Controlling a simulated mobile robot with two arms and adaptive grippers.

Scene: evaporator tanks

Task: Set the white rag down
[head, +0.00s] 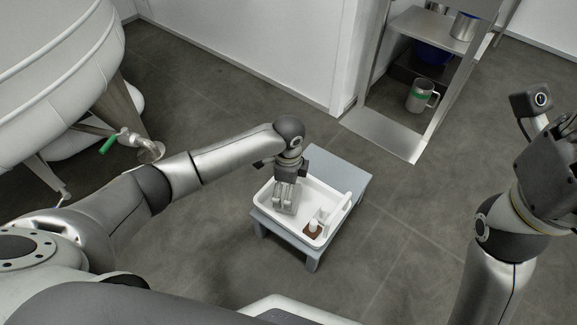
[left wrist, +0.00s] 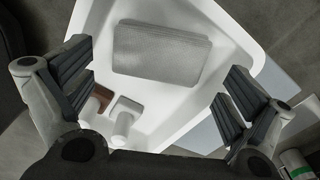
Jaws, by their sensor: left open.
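The white rag (head: 287,205), folded into a flat grey-white rectangle, lies in the white tray (head: 328,238). In the left wrist view the rag (left wrist: 162,48) lies flat near the far wall of the tray (left wrist: 215,140). My left gripper (head: 289,188) is above the tray, pointing down over the rag. In the left wrist view its fingers (left wrist: 160,85) are wide apart with nothing between them, and the rag is apart from them. My right gripper (head: 556,150) is at the right edge of the head view, its fingers not clearly visible.
The tray sits on a small grey-blue stool (head: 345,168). A brown block (head: 313,230) and white items share the tray. A metal shelf (head: 405,140) at the back right holds a jug with a green band (head: 421,96). A large white tank (head: 60,60) stands left. The floor between is clear.

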